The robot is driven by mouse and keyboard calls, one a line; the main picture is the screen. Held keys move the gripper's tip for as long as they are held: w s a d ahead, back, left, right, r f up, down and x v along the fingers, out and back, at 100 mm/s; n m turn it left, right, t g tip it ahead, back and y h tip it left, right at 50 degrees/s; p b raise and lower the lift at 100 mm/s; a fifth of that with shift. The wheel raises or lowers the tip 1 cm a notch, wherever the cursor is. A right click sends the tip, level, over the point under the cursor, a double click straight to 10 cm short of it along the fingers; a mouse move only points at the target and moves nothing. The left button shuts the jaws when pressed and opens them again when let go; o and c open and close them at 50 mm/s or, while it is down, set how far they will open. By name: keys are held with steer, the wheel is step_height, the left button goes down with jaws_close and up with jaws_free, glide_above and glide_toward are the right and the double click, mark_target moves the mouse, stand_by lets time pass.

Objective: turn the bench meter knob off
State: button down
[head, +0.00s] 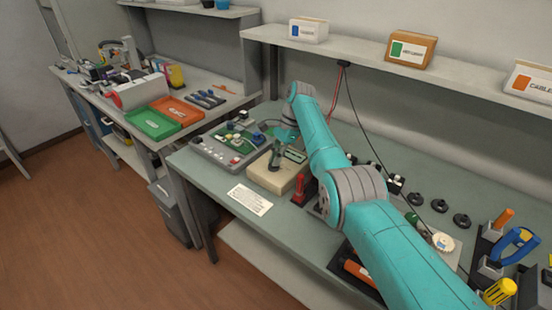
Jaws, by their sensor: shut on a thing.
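The bench meter (262,180) is a beige box with a small greenish display (295,155), on the grey-green workbench. My teal arm reaches in from the lower right and bends down at the wrist above the meter. My gripper (275,162) points down onto the meter's top, left of the display. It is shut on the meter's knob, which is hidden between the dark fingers. The knob's pointer and setting cannot be made out.
A grey board with coloured parts (228,148) lies left of the meter, and a red-handled thing (299,190) stands close to its right. A white label card (250,199) lies in front. A dark cable (372,150) hangs behind my arm.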

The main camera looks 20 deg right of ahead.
steer(key=shift+n, duration=0.5)
stand_by(0.4)
steer(key=c, duration=1.2)
jaws_free()
steer(key=shift+c, duration=0.2)
steer(key=shift+r, duration=0.1)
step_height(320, 180, up, 10)
